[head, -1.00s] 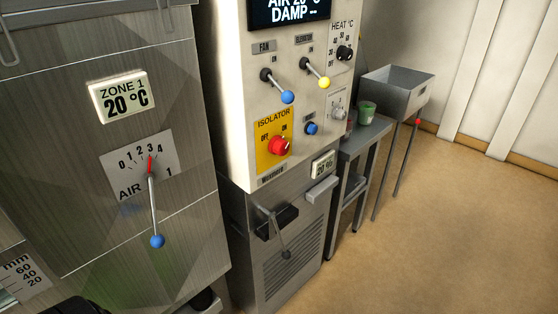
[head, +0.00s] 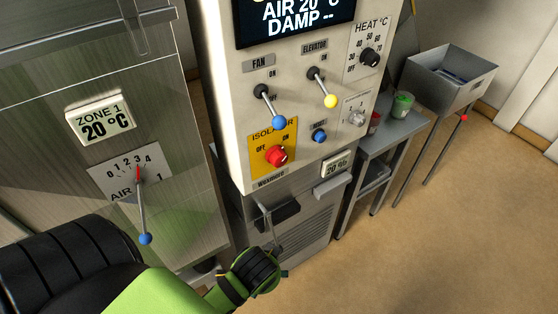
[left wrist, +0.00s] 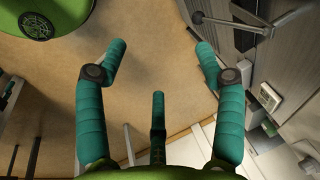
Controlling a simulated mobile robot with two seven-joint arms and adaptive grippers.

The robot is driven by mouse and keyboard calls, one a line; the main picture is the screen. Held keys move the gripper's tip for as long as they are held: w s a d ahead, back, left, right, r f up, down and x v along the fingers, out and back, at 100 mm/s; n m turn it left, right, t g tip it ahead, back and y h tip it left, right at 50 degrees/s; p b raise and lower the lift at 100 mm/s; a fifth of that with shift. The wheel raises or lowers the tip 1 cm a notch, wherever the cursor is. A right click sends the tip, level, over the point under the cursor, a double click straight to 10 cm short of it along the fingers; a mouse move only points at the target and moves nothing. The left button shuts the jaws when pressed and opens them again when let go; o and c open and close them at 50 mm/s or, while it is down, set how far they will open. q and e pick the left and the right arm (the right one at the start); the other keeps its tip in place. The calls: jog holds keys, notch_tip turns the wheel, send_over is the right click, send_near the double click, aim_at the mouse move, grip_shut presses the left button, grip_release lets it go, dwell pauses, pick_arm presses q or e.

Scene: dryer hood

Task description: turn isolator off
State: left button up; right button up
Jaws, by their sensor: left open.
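The isolator is a red rotary knob (head: 277,156) on a yellow plate (head: 286,132) low on the cream control panel, marked OFF on its left and ON on its right. The knob appears turned toward ON. My left arm reaches in from the lower left of the head view, its green and black end below the panel, in front of the lower grey cabinet. In the left wrist view my left gripper (left wrist: 160,50) has its teal fingers spread, with nothing between them. The knob cannot be made out there. My right gripper is out of view.
Above the isolator are a blue-tipped fan lever (head: 279,122) and a yellow-tipped elevator lever (head: 330,101). A blue knob (head: 319,136) sits to its right. A handle (head: 268,222) juts from the lower cabinet. A side table (head: 392,140) stands right; open floor lies beyond.

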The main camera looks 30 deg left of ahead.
pick_arm(q)
jog(key=w+a+r+m+y, duration=0.2)
jog(key=w+a+m+y, duration=0.1)
jog(key=w+m+y, duration=0.15)
jog(key=m+t+y, duration=0.3)
jog(key=m+y, duration=0.8)
jog(key=m, duration=0.2)
send_near(281, 163)
jog(key=x, duration=0.3)
jog(key=shift+t+h, duration=0.25)
jog(key=shift+t, duration=0.05)
jog(key=p+x, duration=0.1)
jog(key=x, duration=0.3)
jog(key=p+x, duration=0.1)
jog(key=x, duration=0.1)
jog(key=shift+s+r+p, duration=0.1)
jog(key=shift+r+p, duration=0.15)
jog(key=shift+p, duration=0.05)
jog(key=shift+x, duration=0.8)
jog(key=shift+f, duration=0.1)
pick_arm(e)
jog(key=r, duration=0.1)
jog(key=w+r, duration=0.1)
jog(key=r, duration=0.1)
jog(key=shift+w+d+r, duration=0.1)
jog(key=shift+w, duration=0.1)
pick_arm(q)
jog(key=shift+d, duration=0.1)
jog(key=c, duration=1.2)
